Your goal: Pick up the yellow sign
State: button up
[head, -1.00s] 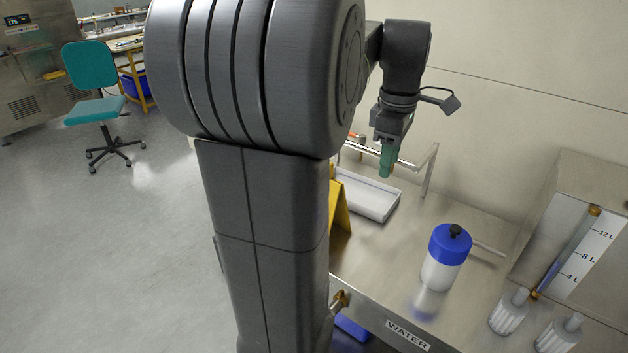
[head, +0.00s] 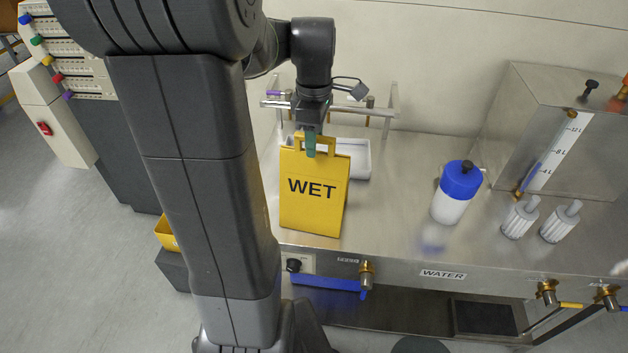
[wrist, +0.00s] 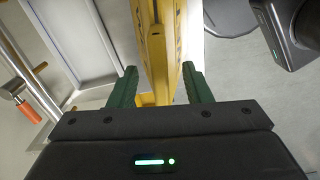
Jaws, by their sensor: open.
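The yellow sign (head: 314,200) stands upright on the steel counter in the head view, with "WET" in black on its front and a handle cut-out at its top. My gripper (head: 311,150) is at the sign's top edge, pointing down, with its green fingers overlapping the handle area. In the wrist view the sign (wrist: 158,55) runs between the two green fingers of my gripper (wrist: 160,88). The fingers are apart, one on each side of the sign, with a gap showing on the right. Whether either finger touches it is unclear.
A white tray (head: 358,160) lies behind the sign, by a metal rail (head: 393,100). A blue-capped white bottle (head: 455,195) and two ribbed white bottles (head: 520,219) stand to the right. The counter between sign and blue-capped bottle is clear.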

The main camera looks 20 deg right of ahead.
jog(key=shift+f, duration=1.3)
grip_shut()
jog(key=shift+r, duration=0.1)
